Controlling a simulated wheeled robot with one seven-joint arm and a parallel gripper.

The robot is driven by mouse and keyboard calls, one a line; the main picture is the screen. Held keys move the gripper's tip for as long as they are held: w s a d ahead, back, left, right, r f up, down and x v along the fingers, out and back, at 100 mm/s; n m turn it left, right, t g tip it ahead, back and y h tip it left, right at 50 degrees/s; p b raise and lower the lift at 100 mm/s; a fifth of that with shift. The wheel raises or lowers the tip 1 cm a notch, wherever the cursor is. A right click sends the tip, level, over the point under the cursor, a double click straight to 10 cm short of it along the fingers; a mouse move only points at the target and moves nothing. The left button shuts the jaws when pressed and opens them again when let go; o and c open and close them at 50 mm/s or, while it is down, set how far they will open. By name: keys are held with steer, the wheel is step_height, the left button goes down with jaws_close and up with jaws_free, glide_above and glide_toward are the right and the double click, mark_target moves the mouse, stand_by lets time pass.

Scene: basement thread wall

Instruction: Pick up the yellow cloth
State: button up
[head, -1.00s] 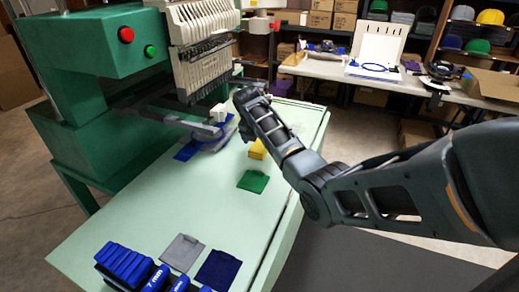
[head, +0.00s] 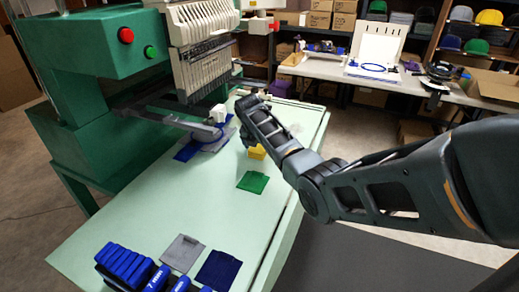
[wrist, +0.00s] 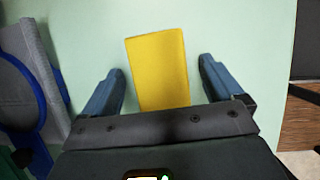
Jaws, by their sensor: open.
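The yellow cloth (wrist: 158,72) lies flat on the pale green table. In the wrist view it sits between the two open fingers of my gripper (wrist: 158,82), with a gap on each side and its near end hidden by the gripper body. In the head view only a small part of the yellow cloth (head: 257,153) shows below my gripper (head: 246,138), whose fingertips are mostly hidden by my arm. My gripper holds nothing.
A green cloth (head: 252,182) lies nearer on the table (head: 215,205). Grey fabric and a blue hoop (wrist: 22,85) lie left of my gripper. The embroidery machine (head: 90,70) stands at the table's left. Grey (head: 183,253) and navy (head: 218,269) cloths lie in front.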

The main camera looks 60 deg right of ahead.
steer(key=shift+c, duration=0.4)
steer(key=shift+f, duration=0.1)
steer(key=c, duration=1)
